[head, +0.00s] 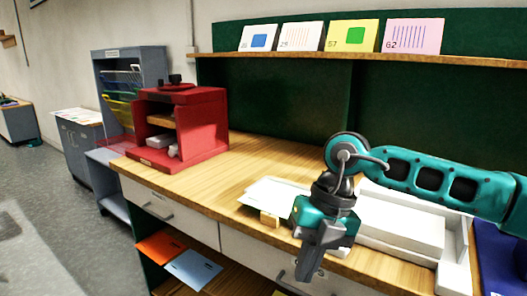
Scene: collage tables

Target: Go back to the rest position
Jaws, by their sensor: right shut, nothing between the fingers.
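My right gripper (309,262) hangs pointing down in front of the wooden table's (190,187) front edge, at the lower middle of the head view. Its fingers are shut with nothing between them. My right arm comes in from the right, above the white tray. My left gripper is not in the view.
A red open cabinet (206,127) stands on the table's left end. White papers (262,193) and a white tray (458,262) lie near my right gripper. A shelf (400,59) with several cards runs along the green back board. The table's middle left is clear.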

